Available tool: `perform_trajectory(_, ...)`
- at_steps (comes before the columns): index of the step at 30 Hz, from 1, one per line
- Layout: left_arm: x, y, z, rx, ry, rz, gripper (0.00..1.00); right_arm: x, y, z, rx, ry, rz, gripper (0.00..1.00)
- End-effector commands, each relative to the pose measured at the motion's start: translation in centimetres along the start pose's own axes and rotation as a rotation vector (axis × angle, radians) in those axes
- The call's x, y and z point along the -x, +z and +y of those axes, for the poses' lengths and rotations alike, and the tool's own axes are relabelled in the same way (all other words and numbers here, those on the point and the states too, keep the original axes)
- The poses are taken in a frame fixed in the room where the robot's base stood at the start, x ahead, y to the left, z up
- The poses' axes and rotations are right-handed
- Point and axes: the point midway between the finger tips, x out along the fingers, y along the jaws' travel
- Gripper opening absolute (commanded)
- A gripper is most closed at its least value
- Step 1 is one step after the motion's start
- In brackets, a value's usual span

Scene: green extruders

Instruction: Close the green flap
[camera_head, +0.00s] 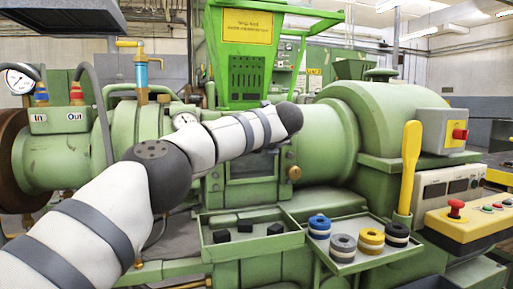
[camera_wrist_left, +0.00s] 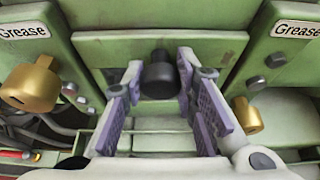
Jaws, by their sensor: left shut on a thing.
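My left gripper (camera_wrist_left: 161,72) has its purple-padded fingers on both sides of a black knob (camera_wrist_left: 159,82) and is shut on it. The knob stands out from a green panel (camera_wrist_left: 215,50), which appears to be the green flap, between two side walls with "Grease" labels. In the head view my left arm reaches across the green machine, and its wrist hides the gripper and the knob. Part of the green front around a dark window (camera_head: 252,165) shows below the wrist. I cannot tell how far the flap is open. My right gripper is not in view.
Brass fittings (camera_wrist_left: 32,84) and (camera_wrist_left: 247,115) stick out on both sides of the gripper. A tray (camera_head: 208,235) with black blocks and a tray (camera_head: 346,262) with several coloured rings stand below. A yellow lever (camera_head: 411,155) and control box (camera_head: 470,215) are at right.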

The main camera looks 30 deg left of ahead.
Motion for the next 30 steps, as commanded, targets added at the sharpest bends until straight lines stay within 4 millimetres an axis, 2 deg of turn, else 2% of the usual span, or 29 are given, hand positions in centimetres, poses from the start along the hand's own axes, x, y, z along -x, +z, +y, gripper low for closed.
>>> perform_trajectory(2, -0.3, 0.1, 0.3, 0.003, 0.006, -0.003, 0.00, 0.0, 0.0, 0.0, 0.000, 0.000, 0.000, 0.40)
perform_trajectory(3, -0.3, 0.1, 0.3, 0.003, 0.006, -0.003, 0.33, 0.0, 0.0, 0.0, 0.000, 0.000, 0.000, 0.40)
perform_trajectory(5, -0.2, 0.2, 0.3, 0.003, 0.006, -0.004, 0.47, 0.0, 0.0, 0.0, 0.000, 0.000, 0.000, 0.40)
perform_trajectory(17, 0.2, 0.2, 0.1, 0.002, 0.001, -0.003, 0.47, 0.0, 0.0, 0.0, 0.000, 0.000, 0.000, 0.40)
perform_trajectory(20, 1.7, 0.2, 0.0, 0.001, -0.002, -0.003, 0.47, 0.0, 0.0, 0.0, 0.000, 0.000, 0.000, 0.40)
perform_trajectory(27, 8.1, 0.2, 0.0, 0.000, -0.001, -0.005, 0.47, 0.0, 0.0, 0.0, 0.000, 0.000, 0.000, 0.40)
perform_trajectory(30, 10.1, 0.1, 0.1, 0.001, 0.000, -0.004, 0.47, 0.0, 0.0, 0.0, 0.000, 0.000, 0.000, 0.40)
